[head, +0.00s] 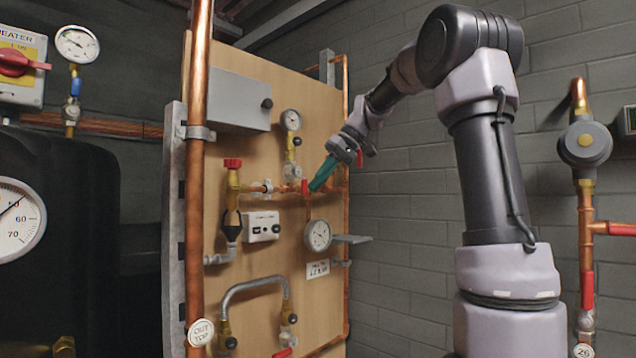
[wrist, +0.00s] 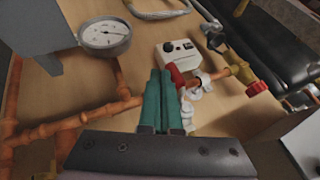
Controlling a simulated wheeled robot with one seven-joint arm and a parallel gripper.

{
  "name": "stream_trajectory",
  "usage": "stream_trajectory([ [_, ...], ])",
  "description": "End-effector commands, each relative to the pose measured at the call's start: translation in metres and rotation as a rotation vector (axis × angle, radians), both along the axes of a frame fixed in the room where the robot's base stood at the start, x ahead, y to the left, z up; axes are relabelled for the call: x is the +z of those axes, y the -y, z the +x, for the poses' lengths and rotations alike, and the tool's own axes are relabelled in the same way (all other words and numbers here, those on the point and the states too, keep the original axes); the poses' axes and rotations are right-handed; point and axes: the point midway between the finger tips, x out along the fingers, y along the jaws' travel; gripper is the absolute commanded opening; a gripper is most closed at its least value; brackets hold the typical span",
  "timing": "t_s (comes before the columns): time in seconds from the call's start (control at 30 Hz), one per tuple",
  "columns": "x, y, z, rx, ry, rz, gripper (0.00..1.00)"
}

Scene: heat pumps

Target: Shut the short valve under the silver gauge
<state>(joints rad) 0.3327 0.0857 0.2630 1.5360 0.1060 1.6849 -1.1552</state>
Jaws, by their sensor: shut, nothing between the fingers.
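The silver-rimmed gauge (head: 291,120) is at the board's upper right, on a brass stem. Below it, a short red valve handle (head: 304,187) stands roughly upright at the copper pipe; it also shows in the wrist view (wrist: 176,74). My gripper (head: 312,187) has green fingers, shut and empty, with the tips close beside the red handle. In the wrist view my gripper (wrist: 161,72) covers part of the pipe and handle. I cannot tell whether the fingers touch it. A second silver gauge (head: 318,235) hangs lower down and shows in the wrist view (wrist: 104,33).
A red-capped brass valve (head: 233,178) is left of the handle, above a white control box (head: 261,226). A grey shelf plate (head: 352,239) juts out at lower right. A tall copper pipe (head: 197,130) runs along the board's left. A grey box (head: 226,100) is at top.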

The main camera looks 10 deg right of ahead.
Motion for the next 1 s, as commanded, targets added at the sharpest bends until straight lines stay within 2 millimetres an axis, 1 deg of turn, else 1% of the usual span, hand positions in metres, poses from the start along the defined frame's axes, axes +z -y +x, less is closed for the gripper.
stream_trajectory([
  [0.73, -0.0041, -0.0028, -0.0019, 0.000, -0.070, 0.104, 0.00],
  [1.0, -0.0086, -0.0059, -0.0043, -0.001, -0.151, 0.220, 0.00],
])
